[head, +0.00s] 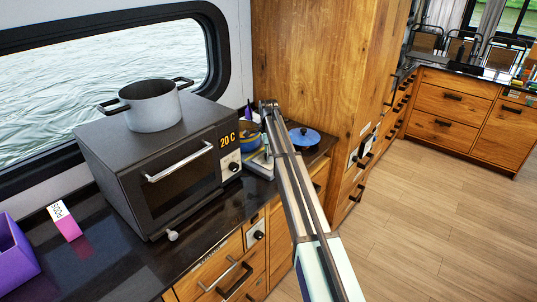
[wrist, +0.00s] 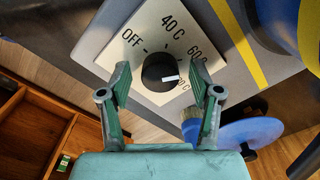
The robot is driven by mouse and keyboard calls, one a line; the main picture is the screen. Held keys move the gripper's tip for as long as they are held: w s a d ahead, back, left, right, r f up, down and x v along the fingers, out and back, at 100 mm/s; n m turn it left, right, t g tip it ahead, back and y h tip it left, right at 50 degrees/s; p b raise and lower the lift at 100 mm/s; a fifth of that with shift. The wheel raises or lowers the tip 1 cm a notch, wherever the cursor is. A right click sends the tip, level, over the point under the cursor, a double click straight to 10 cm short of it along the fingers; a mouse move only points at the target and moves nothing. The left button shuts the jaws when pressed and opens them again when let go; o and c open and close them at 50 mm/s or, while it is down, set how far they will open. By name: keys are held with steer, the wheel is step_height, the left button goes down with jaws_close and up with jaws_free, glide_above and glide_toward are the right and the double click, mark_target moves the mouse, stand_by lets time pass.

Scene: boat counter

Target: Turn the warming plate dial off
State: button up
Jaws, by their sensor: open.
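The warming plate (wrist: 95,35) shows in the wrist view as a grey surface with yellow stripes. Its black round dial (wrist: 154,67) sits on a pale panel marked OFF, 40 C, 60 C and a partly hidden higher setting. The dial's white mark points right, away from OFF, towards the higher settings. My gripper (wrist: 161,84) is open, one finger on each side of the dial, and I see gaps between fingers and dial. In the head view my arm covers most of the plate, and the dial cannot be made out there.
A blue pot (head: 250,131) and a blue-lidded pan (head: 304,137) stand close to my arm. An oven (head: 165,180) reading 20 C, with a grey pot (head: 151,107) on top, is at left. A tall wooden cabinet (head: 310,60) rises behind.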

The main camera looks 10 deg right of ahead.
steer(key=c, duration=1.2)
steer(key=shift+o, duration=0.3)
steer(key=shift+n, duration=0.3)
steer(key=shift+f+n+b, duration=0.1)
steer(key=shift+n+b, duration=0.6)
steer(key=shift+n, duration=0.1)
steer(key=n+b, duration=0.1)
steer(key=n, duration=0.2)
steer(key=shift+n, duration=0.3)
steer(key=n+b, duration=0.2)
steer(key=n, duration=0.4)
steer(key=n+b, duration=0.1)
steer(key=n, duration=0.5)
steer(key=shift+s+n, duration=0.1)
steer(key=shift+n, duration=0.2)
steer(key=n+b, duration=0.1)
steer(key=n, duration=0.4)
steer(key=shift+n, duration=0.4)
